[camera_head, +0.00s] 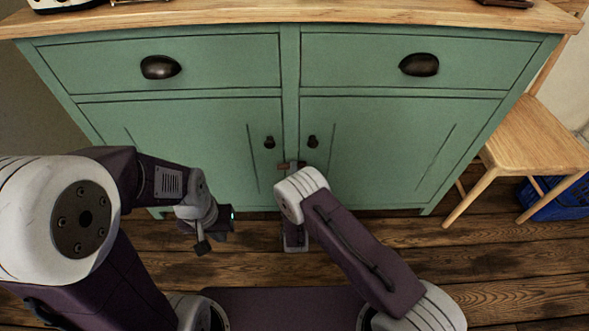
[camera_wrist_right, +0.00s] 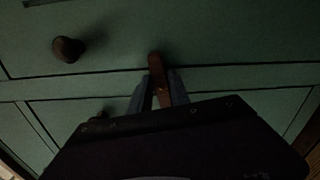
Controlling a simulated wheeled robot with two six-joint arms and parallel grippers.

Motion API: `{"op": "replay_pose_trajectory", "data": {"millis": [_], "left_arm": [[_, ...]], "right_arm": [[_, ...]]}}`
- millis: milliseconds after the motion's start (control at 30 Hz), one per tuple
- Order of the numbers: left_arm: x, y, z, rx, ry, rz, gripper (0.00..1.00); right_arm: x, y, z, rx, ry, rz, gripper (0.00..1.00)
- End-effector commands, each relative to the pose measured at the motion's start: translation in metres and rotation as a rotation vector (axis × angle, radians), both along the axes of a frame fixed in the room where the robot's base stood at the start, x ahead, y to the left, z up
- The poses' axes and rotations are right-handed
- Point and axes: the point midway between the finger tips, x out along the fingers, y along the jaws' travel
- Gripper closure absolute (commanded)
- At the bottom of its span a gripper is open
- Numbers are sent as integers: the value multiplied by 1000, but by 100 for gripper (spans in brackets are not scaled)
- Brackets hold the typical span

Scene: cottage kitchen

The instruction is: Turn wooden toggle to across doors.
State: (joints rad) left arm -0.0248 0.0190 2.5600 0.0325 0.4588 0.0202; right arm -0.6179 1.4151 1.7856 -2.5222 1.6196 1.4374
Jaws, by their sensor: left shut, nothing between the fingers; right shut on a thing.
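The wooden toggle (camera_wrist_right: 155,63) is a small reddish-brown bar on the green strip between the two cabinet doors. In the head view its end (camera_head: 283,166) shows just below the door knobs, lying roughly level across the strip; the rest is hidden behind my right arm. In the right wrist view, my right gripper (camera_wrist_right: 162,88) has a finger on each side of the toggle and is shut on it. The left door (camera_head: 190,145) and right door (camera_head: 390,150) look closed. My left gripper (camera_head: 203,243) is shut and empty, in front of the left door and apart from it.
Dark round knobs sit on the left door (camera_head: 269,142) and right door (camera_head: 313,141). Two drawers with cup handles are above, under a wooden top (camera_head: 300,14). A wooden chair (camera_head: 530,135) and a blue crate (camera_head: 552,200) stand at right. Floorboards in front are clear.

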Motion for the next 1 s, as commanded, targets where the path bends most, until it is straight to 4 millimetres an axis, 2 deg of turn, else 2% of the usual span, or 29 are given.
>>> {"op": "replay_pose_trajectory", "data": {"millis": [400,933,967,1000], "left_arm": [[0,0,6,0,0,0,100],[0,0,6,0,0,0,100],[0,0,6,0,0,0,100],[0,0,6,0,0,0,100]], "right_arm": [[-1,0,-4,161,5,2,100],[-1,0,-4,181,6,3,100],[-1,0,-4,181,6,3,75],[-1,0,-4,181,5,2,63]]}}
